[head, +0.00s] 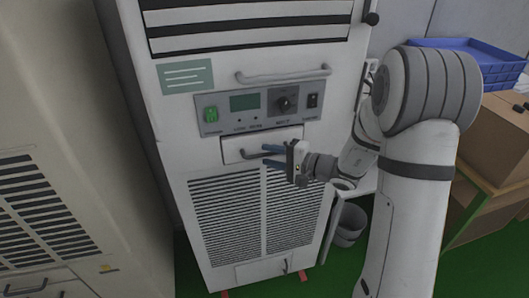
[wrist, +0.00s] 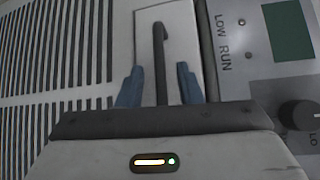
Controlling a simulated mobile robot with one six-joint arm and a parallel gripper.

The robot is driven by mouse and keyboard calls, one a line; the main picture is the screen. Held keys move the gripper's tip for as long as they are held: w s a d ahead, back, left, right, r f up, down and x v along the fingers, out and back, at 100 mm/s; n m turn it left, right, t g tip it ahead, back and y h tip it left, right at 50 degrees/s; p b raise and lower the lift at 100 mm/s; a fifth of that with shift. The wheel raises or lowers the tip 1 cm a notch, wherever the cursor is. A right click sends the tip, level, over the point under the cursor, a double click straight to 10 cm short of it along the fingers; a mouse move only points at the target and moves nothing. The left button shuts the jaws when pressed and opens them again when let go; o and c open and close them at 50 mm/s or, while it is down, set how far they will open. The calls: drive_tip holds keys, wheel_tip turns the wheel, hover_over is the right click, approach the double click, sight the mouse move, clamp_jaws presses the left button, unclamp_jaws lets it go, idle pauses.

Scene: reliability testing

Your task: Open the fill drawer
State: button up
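The fill drawer (head: 232,144) is a small pale panel below the control panel of the white cabinet, and it looks shut. Its dark bar handle (head: 250,155) shows in the head view and also in the wrist view (wrist: 160,50). My gripper (head: 268,156) is at the handle, reaching in from the right. In the wrist view its two blue fingers (wrist: 159,86) stand apart, one on each side of the handle bar, with a gap on both sides. The end of the handle nearest my gripper is partly hidden by the fingers and palm.
The control panel (head: 258,107) with a green switch, screen and knob is just above the drawer. A long handle (head: 283,75) is higher up, and a louvred grille (head: 225,215) is below. A grey bin (head: 348,226), cardboard box (head: 494,135) and blue crate (head: 470,60) stand right.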

drive_tip(key=shift+x, duration=0.8)
drive_tip(key=shift+c, duration=0.4)
clamp_jaws()
